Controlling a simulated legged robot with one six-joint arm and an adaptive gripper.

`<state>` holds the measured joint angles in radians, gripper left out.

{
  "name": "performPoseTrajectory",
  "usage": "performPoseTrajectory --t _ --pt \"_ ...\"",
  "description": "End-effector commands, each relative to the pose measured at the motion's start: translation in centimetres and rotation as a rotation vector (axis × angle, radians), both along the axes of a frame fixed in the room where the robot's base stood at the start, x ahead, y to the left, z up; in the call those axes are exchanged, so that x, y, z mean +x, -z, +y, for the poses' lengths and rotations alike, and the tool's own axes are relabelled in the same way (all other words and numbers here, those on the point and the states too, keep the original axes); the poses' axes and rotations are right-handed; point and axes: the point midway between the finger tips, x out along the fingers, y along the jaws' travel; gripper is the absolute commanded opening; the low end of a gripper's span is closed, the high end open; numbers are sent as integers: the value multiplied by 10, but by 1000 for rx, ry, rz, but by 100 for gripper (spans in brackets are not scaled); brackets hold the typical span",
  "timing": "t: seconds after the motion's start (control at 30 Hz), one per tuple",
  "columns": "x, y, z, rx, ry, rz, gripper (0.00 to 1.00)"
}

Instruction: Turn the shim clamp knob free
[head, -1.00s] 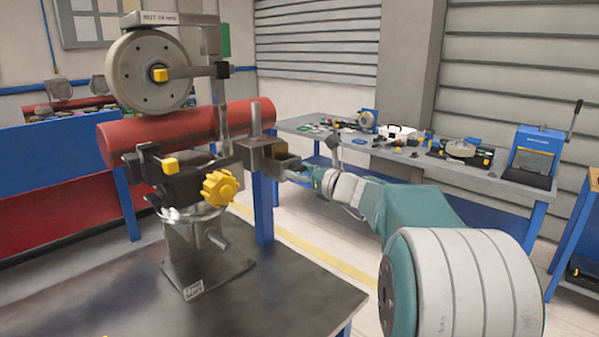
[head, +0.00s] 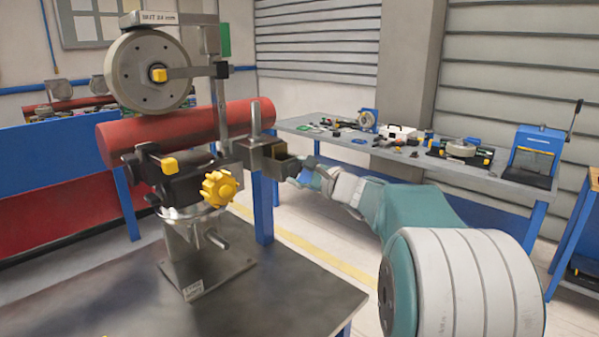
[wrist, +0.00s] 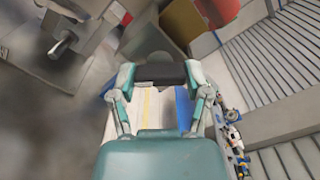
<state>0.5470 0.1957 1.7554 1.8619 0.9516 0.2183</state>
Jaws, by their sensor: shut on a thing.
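My gripper (wrist: 160,74) is shut on a dark, bar-like knob (wrist: 160,73), with one teal finger against each end. A grey rounded piece (wrist: 166,56) shows just beyond the knob. In the head view my gripper (head: 296,171) reaches in from the right to the open metal box bracket (head: 264,157) on the fixture's right side. The bracket and wrist hide most of the grip there. I take the dark knob for the shim clamp knob, but cannot confirm it. A yellow lobed knob (head: 219,188) sits on the fixture's front, apart from my gripper.
The fixture stands on a dark table (head: 110,290), with a grey wheel (head: 150,72) above and a red cylinder (head: 165,135) behind. A blue-legged bench (head: 400,155) with tools is at the back right. The floor between table and bench looks clear.

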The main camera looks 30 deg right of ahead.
Motion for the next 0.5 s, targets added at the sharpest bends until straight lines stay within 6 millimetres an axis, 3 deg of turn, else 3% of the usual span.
performPoseTrajectory --t 0.5 --pt "0 5 1 -439 -3 -152 15"
